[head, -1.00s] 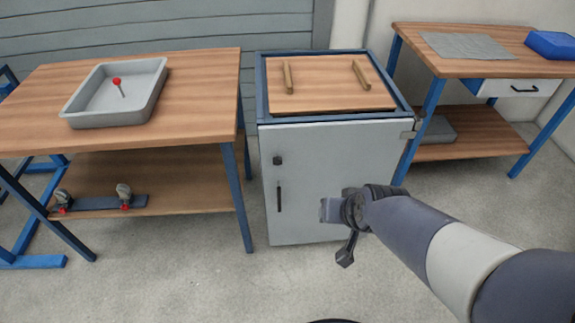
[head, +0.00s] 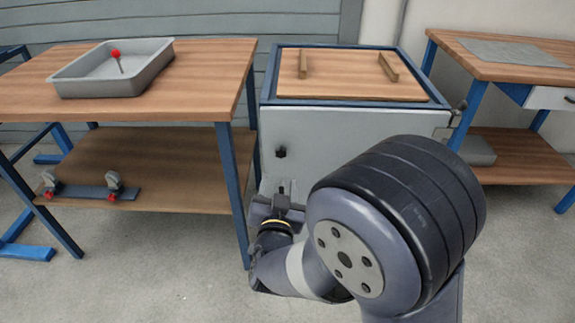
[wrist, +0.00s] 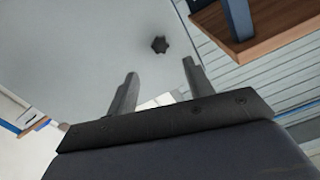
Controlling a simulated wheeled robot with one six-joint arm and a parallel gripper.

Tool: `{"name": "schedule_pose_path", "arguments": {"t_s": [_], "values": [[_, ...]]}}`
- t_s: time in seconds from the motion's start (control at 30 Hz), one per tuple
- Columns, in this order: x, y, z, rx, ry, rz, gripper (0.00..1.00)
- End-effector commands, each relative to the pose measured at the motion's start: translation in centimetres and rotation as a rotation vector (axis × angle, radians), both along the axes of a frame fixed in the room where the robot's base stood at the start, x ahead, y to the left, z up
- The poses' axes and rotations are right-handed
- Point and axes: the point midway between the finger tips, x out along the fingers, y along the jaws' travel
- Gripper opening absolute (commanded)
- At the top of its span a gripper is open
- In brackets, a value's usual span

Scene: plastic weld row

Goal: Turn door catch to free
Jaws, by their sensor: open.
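The cabinet door (head: 345,140) is a light grey panel under a wood-topped blue frame. The door catch (head: 281,152) is a small dark knob at the door's upper left. In the wrist view the catch (wrist: 159,44) is a dark lobed knob on the grey door, beyond the fingertips and roughly between their lines. My gripper (wrist: 160,70) is open with nothing between its fingers. In the head view my gripper (head: 279,190) is below the catch and apart from it. My arm hides the lower door and its handle.
A wooden bench (head: 205,70) stands left of the cabinet, with a grey tray (head: 75,88) on top and a blue bar with clamps (head: 85,193) on its shelf. Another bench (head: 500,70) stands at the right. A blue bench leg is close to my gripper's left.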

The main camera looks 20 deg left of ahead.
Motion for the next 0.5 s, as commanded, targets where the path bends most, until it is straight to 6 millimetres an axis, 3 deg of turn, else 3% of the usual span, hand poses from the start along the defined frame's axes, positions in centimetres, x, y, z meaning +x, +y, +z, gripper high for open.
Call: {"name": "schedule_pose_path", "arguments": {"t_s": [0.17, 0.5], "values": [[1.6, 0.4, 0.0, 0.003, -0.008, -0.006, 0.49], [7.8, 1.8, -0.1, 0.003, -0.008, -0.004, 0.49]]}}
